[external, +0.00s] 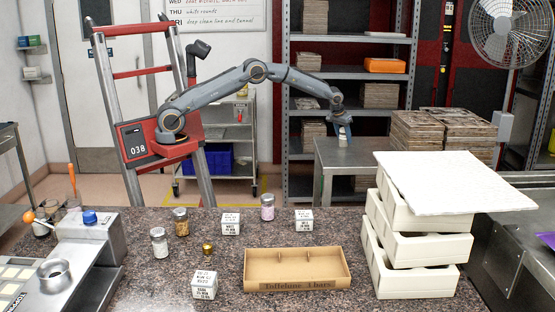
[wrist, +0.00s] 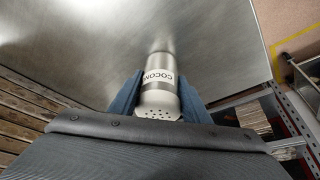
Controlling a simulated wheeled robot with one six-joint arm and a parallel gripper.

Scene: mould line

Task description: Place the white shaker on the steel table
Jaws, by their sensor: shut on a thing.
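My gripper (external: 341,112) is at the end of the outstretched arm, over the steel table (external: 350,158). It is shut on the white shaker (external: 344,131). In the wrist view, the two blue fingers of my gripper (wrist: 158,98) press on either side of the white shaker (wrist: 160,82). Its perforated lid faces the camera and its label reads "COCON", partly cut off. Its far end points at the bare top of the steel table (wrist: 90,45). I cannot tell whether its base touches the top.
Stacked brown slabs (external: 416,132) stand right of the steel table, near shelving (external: 400,60). On the granite counter (external: 330,235) are jars (external: 159,242), labelled blocks (external: 204,284), a cardboard tray (external: 297,284) and stacked white moulds (external: 420,248). The visible steel tabletop is clear.

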